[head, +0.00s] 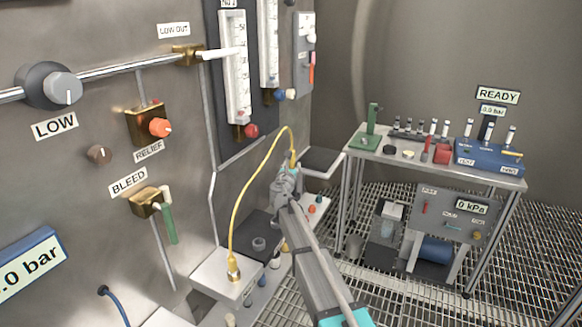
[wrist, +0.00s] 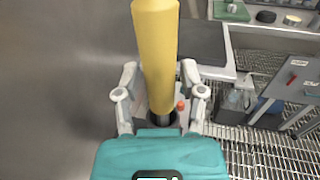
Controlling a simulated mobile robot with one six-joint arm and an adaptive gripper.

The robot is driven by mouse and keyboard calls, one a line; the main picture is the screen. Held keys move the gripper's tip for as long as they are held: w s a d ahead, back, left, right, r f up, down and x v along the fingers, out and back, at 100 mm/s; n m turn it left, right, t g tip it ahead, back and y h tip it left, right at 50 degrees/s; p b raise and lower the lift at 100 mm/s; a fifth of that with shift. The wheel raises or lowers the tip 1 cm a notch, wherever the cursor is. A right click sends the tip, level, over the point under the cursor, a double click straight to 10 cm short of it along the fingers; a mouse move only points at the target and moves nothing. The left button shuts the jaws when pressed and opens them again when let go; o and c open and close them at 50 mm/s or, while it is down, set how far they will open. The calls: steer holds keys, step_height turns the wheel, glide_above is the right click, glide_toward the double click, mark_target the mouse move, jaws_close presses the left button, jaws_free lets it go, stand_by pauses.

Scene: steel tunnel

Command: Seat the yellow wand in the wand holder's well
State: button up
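The yellow wand (wrist: 157,55) stands roughly upright between the fingers of my gripper (wrist: 160,80) in the wrist view, with its dark lower end pointing down. In the head view my gripper (head: 288,176) is shut around the wand (head: 293,158), held up in the air close to the wall. A yellow hose (head: 245,188) arches from the wand to a brass fitting on a white box. A dark block with a round ring (head: 259,243) sits lower left of my gripper; it may be the wand holder, but I cannot tell for sure.
The white box (head: 222,278) stands at the front of the wall shelf. Small bottles and knobs lie along the shelf. A metal bench (head: 430,165) with a blue rack (head: 490,157) stands at the right. Gauges and valves cover the left wall. The grated floor between is open.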

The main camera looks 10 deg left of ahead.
steer(key=shift+o, duration=0.3)
steer(key=shift+r, duration=0.2)
steer(key=shift+s, duration=0.15)
steer(key=s+a, duration=0.1)
steer(key=s, duration=1)
steer(key=shift+s, duration=0.3)
stand_by(0.4)
steer(key=s+d+f+m+g+h, duration=0.2)
steer(key=s+d+f+m+g, duration=0.1)
steer(key=d+m, duration=0.4)
steer(key=s+d+f+m+g+h, duration=0.1)
steer(key=s+d+f+m+g, duration=0.25)
steer(key=d+m, duration=0.35)
steer(key=s+d+f+m+g+h, duration=0.25)
steer(key=d+f+m, duration=0.2)
steer(key=d, duration=0.45)
steer(key=s+d+f+m+g+y, duration=0.2)
steer(key=s+f+m+g+y, duration=0.1)
steer(key=s+m, duration=0.5)
steer(key=s+d+f+m+g+y, duration=0.3)
steer(key=s+m+g, duration=0.3)
steer(key=s, duration=0.6)
steer(key=shift+s+f+m+y, duration=0.35)
steer(key=shift+f+m+y, duration=0.35)
steer(key=shift+m, duration=0.55)
